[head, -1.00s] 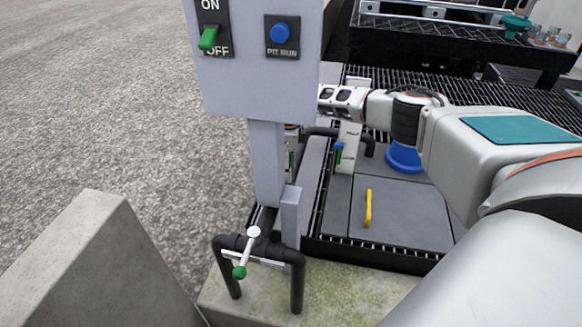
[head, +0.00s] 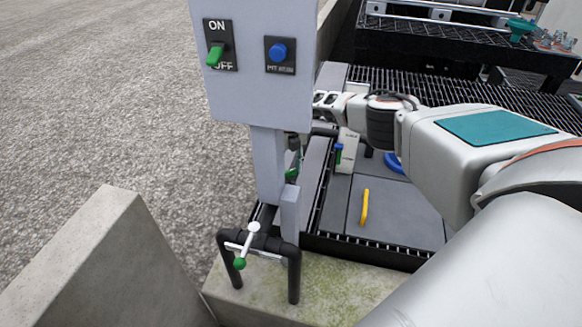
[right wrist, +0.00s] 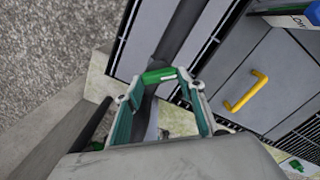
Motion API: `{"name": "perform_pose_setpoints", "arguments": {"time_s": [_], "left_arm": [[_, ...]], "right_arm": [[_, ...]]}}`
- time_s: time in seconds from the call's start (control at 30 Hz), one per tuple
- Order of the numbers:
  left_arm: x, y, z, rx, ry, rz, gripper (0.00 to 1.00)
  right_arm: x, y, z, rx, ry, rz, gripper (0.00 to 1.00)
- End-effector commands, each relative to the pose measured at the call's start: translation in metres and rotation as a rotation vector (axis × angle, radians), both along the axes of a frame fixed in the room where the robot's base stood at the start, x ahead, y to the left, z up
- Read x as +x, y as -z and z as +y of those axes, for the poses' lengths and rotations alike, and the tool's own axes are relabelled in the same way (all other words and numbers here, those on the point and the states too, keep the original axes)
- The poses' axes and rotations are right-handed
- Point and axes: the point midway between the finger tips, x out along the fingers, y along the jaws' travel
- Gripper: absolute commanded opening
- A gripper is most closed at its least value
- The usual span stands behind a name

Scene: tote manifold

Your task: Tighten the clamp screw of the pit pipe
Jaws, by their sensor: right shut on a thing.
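In the right wrist view my right gripper (right wrist: 160,88) is shut on a green handle end (right wrist: 159,75), which lies crosswise between the fingertips by a dark pipe (right wrist: 178,38). In the head view the post hides most of this gripper; a bit of green handle (head: 291,174) shows beside the post. In front, a black pipe frame (head: 294,270) carries a clamp screw (head: 247,243) with a white knob and a green-tipped bar, apart from my gripper. Which pipe is the pit pipe is not labelled. My left gripper is not in view.
A grey control box (head: 255,90) on a post (head: 267,165) stands before my right arm, with a green switch (head: 215,54) and a blue button (head: 278,52). A concrete wall (head: 95,255) is at lower left. A yellow handle (head: 364,207) sits on a grey cover.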

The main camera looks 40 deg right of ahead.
Motion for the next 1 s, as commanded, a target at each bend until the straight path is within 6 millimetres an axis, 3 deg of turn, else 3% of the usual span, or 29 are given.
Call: {"name": "perform_pose_setpoints", "arguments": {"time_s": [0.6,1.0], "left_arm": [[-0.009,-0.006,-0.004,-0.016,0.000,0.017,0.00],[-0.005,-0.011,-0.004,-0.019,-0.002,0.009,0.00]], "right_arm": [[0.000,0.001,0.002,0.000,0.533,0.001,0.17],[0.000,0.002,0.003,0.000,0.691,0.003,0.17]]}}
